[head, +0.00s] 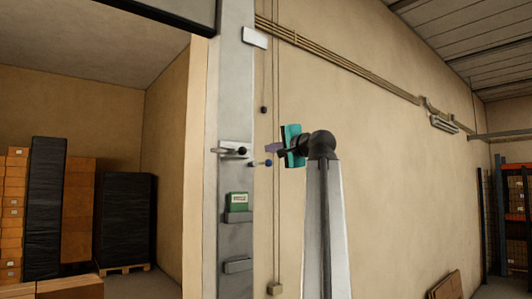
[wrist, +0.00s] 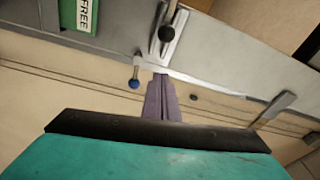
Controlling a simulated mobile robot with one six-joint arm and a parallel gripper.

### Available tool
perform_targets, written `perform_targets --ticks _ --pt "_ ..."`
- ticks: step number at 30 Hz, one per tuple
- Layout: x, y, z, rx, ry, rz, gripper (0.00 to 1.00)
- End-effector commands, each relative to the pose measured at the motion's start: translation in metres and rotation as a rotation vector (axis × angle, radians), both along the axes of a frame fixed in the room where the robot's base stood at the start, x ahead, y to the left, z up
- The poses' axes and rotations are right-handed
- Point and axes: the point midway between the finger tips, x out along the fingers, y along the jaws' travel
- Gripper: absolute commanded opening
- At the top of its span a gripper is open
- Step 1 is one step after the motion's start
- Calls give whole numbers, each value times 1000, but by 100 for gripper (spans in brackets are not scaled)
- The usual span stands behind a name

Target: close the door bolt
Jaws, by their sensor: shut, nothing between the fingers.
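The door bolt (head: 230,150) is a pale metal slide with a dark round knob, mounted on the grey post. It also shows in the wrist view (wrist: 172,42), with its black knob (wrist: 166,33) near the top. My gripper (head: 270,147) is shut and empty, its purple fingers pointing left towards the post, to the right of the bolt and apart from its knob. In the wrist view the fingertips (wrist: 161,77) lie just below the bolt plate; whether they touch anything I cannot tell.
A blue ball knob on a short rod (head: 268,163) sticks out just below the fingers. A green sign (head: 238,200) sits lower on the grey post (head: 232,90). Wrapped dark stacks (head: 122,220) and boxes (head: 78,205) stand at left. The wall at right (head: 400,190) is mostly clear.

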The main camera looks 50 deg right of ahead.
Motion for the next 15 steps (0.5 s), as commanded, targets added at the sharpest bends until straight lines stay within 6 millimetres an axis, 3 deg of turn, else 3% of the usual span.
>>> perform_targets --ticks 6,15 --pt "-13 6 1 -1 0 0 0" --pt "-15 7 0 -1 0 2 0"
